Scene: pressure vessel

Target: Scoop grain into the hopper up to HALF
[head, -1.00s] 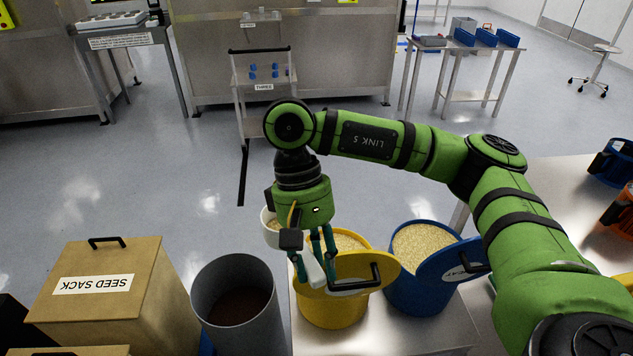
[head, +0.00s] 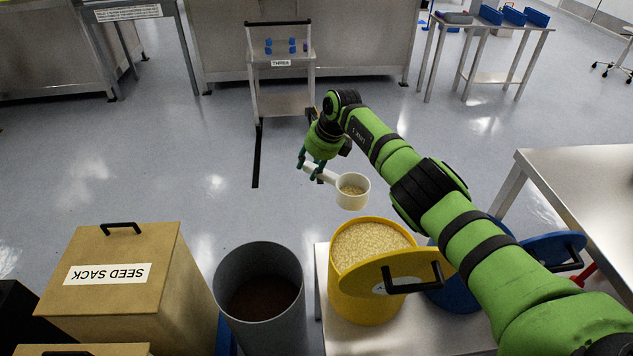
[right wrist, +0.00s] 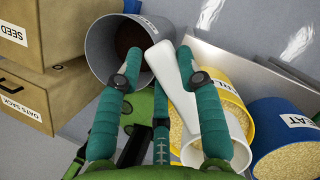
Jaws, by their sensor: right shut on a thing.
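My right gripper (head: 312,167) is shut on the handle of a white scoop (head: 352,197), held beyond the yellow bucket's far rim. The scoop's cup has some pale grain in it. In the right wrist view the scoop handle (right wrist: 170,70) lies between my fingers (right wrist: 163,60). The yellow bucket (head: 350,300) is full of pale grain, its lid tilted open at the front. A blue bucket (head: 455,298) stands right of it, mostly behind my arm; its grain shows in the right wrist view (right wrist: 290,158). I cannot make out a marked hopper. My left gripper is out of view.
A grey open cylinder (head: 228,315) with a dark inside stands left of the yellow bucket. A seed sack box (head: 110,290) is further left. A steel table (head: 590,190) is at right. The floor beyond the buckets is clear up to a small cart (head: 282,75).

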